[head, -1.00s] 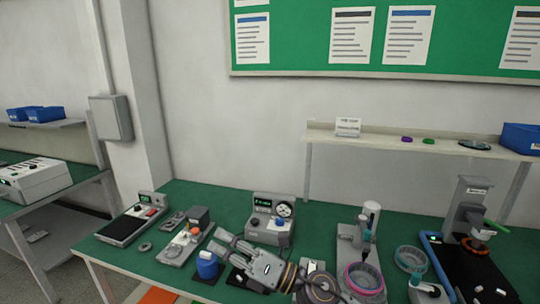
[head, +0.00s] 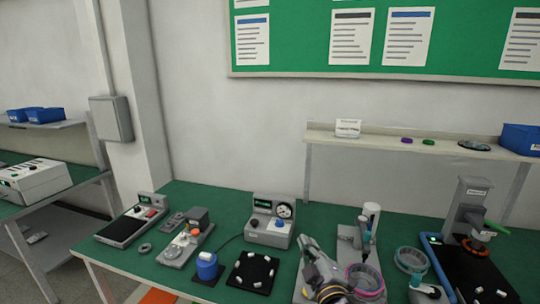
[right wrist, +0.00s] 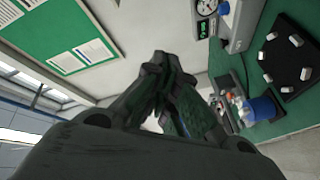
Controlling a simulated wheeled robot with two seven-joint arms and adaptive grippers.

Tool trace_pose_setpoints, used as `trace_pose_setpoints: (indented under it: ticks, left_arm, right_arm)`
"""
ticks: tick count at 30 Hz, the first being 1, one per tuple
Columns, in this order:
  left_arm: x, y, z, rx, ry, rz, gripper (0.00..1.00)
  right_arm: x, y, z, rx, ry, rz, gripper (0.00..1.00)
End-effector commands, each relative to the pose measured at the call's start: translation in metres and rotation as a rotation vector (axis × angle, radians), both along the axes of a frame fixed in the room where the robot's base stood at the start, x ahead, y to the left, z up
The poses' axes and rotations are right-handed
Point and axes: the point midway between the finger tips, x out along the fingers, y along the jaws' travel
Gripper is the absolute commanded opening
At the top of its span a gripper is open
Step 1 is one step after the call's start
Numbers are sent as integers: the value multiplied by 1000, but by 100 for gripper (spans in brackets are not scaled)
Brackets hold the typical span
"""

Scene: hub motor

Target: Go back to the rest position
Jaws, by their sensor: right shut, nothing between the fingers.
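My right gripper (head: 304,241) is over the green bench, pointing up and toward the back, to the right of the gauge box (head: 270,222). In the right wrist view its fingers (right wrist: 160,58) come together at the tips with nothing between them. It is shut and touches none of the bench items that I can make out. Part of the bench behind and under my right arm is hidden. My left gripper is in neither view.
A black pad with white pegs (head: 252,271) and a blue container (head: 207,266) lie left of the gripper. A grey press stand (head: 368,232) and a pink ring (head: 365,279) are close on its right. A shelf (head: 385,142) runs behind.

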Motion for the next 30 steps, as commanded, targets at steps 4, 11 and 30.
trace_pose_setpoints:
  ticks: [4,11,30]
  left_arm:
    - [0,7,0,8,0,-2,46]
    - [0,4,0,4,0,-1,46]
    - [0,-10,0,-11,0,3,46]
  right_arm:
    - [-11,-29,-41,110,178,-92,0]
    - [-44,-66,-105,264,455,-228,0]
    - [-188,-113,-226,552,1104,-537,0]
